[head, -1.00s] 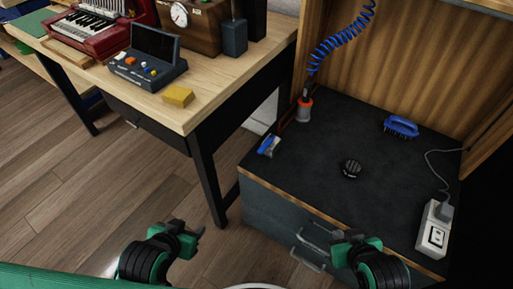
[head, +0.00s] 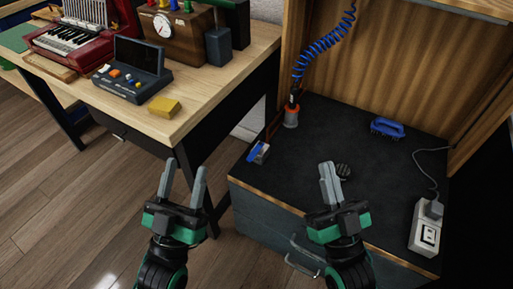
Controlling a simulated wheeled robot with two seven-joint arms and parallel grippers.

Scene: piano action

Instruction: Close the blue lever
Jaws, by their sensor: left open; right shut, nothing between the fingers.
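A small blue lever (head: 254,151) on a pale grey body sits at the left edge of the dark cabinet top (head: 300,170). It appears tilted up, but it is too small to tell its exact angle. My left gripper (head: 186,166) is open and empty, in front of the wooden desk's near corner and to the left of the lever. My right gripper (head: 328,168) is shut and empty, in front of the cabinet top and to the right of the lever. Neither gripper appears to touch the lever.
An orange-based tool (head: 291,116) under a blue coiled cord (head: 324,47) stands behind the lever. A blue brush (head: 387,128), a round black knob (head: 343,171) and a white socket box (head: 425,228) are on the cabinet top. The wooden desk (head: 215,97) stands left.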

